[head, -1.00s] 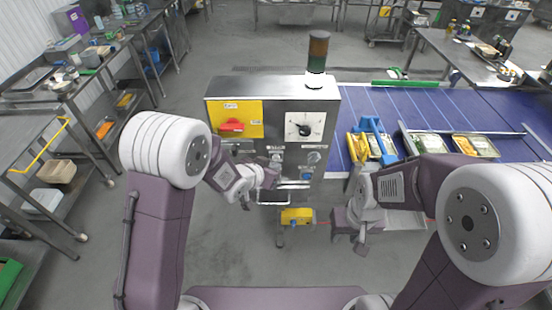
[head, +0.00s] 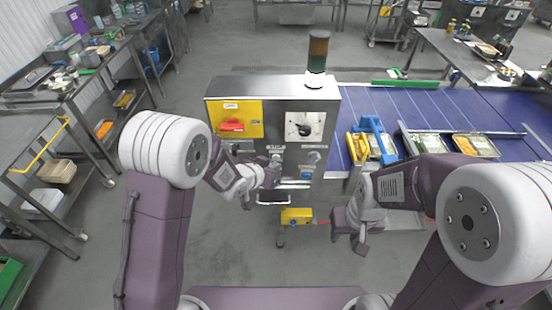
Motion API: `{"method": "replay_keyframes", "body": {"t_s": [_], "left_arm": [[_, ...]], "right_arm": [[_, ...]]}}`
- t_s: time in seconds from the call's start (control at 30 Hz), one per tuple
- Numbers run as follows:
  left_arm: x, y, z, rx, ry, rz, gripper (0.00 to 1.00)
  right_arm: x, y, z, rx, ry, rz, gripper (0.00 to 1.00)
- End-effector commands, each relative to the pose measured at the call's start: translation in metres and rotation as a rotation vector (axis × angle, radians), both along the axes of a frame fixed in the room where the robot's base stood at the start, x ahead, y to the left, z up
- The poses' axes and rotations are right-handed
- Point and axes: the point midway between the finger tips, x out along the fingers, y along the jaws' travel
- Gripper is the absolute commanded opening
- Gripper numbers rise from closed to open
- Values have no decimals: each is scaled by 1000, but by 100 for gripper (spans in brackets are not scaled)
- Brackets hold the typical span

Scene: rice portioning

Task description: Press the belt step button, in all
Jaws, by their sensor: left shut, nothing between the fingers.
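The grey control cabinet (head: 273,86) stands in front of me, at the left end of the blue belt (head: 430,107). Its front carries a yellow panel with a red switch (head: 232,125), a dark rotary knob (head: 304,130) and small buttons below. A blue button (head: 307,175) shows low on the front. My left gripper (head: 274,174) is shut and empty at the lower left buttons, partly covering them. Whether it touches one cannot be told. My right gripper (head: 362,246) hangs right of the cabinet, below the belt; its fingers are too small to read.
A signal tower (head: 317,58) stands on the cabinet. Filled trays (head: 474,146) and a blue and yellow fixture (head: 372,140) are on the belt. A yellow box (head: 296,216) sits low before the cabinet. Steel benches line the left; the floor in front is clear.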

Motion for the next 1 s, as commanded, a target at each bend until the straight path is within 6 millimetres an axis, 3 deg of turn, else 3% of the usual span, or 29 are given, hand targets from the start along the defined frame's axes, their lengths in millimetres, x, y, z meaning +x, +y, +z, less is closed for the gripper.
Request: {"method": "replay_keyframes", "body": {"t_s": [1.0], "left_arm": [[8, 0, 0, 0, 0, 0, 0]], "right_arm": [[0, 0, 1, 0, 0, 0, 36]]}}
